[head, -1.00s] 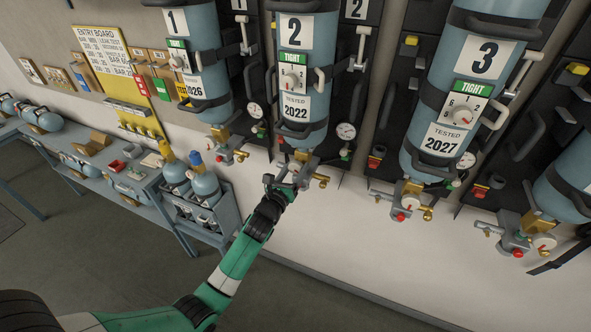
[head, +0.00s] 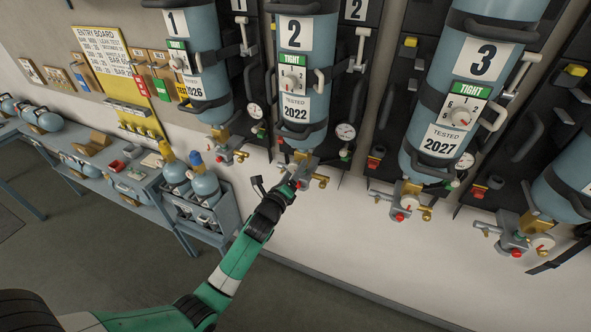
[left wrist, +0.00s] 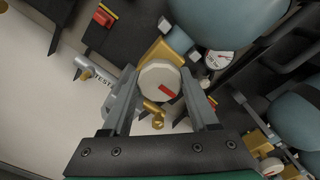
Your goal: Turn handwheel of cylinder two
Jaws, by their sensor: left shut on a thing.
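Cylinder two (head: 305,62) is a tall blue cylinder with a "2" label and a green TIGHT tag, strapped upright to the wall rack. Its brass and grey valve (head: 303,160) hangs at its lower end. The left wrist view shows its handwheel (left wrist: 158,77), a round white knob with a red mark. My left gripper (head: 284,184) is at this valve from below. In the left wrist view its two fingers (left wrist: 160,100) lie on either side of the handwheel, shut on it. In the head view the gripper mostly hides the handwheel. My right gripper is not in view.
Cylinder one (head: 195,60) hangs to the left and cylinder three (head: 465,90) to the right, with their own valves below. A brass fitting (left wrist: 153,112) sits close to the fingers. A blue bench (head: 120,180) stands left. The wall below the valves is clear.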

